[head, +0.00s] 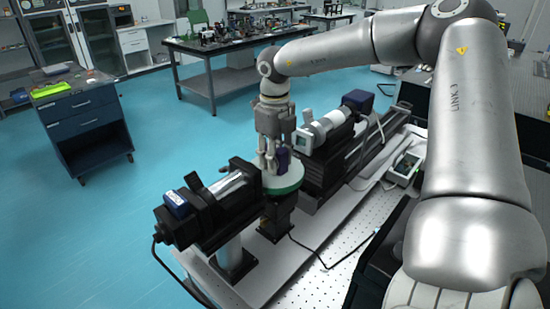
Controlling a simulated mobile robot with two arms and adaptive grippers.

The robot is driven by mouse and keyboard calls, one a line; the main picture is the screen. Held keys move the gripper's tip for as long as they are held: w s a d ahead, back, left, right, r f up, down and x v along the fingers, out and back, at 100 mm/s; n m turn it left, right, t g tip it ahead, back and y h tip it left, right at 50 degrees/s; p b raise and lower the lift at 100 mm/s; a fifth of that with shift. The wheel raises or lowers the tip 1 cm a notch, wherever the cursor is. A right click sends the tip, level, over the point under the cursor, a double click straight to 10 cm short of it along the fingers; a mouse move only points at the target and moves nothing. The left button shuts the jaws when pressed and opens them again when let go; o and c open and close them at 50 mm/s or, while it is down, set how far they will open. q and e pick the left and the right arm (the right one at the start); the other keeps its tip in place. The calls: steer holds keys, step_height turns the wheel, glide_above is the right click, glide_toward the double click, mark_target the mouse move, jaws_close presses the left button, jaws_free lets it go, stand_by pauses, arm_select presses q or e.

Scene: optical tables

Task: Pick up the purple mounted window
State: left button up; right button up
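The purple mounted window (283,160) is a small dark purple piece standing on a round stage with a white-green rim (285,187), in the middle of the head view. My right gripper (270,165) points straight down over this stage. Its fingers are right by the purple piece, which shows at their right side and is partly covered by them. I cannot tell whether the fingers touch it or are closed on it. My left gripper is not in view.
A black instrument with a silver cylinder (228,184) stands left of the stage. Another device with a white tube (328,125) stands close on the right. A perforated white optical table (325,272) lies below. A blue drawer cabinet (82,118) stands far left.

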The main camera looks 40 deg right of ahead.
jaws_close()
steer(key=shift+w+r, duration=0.1)
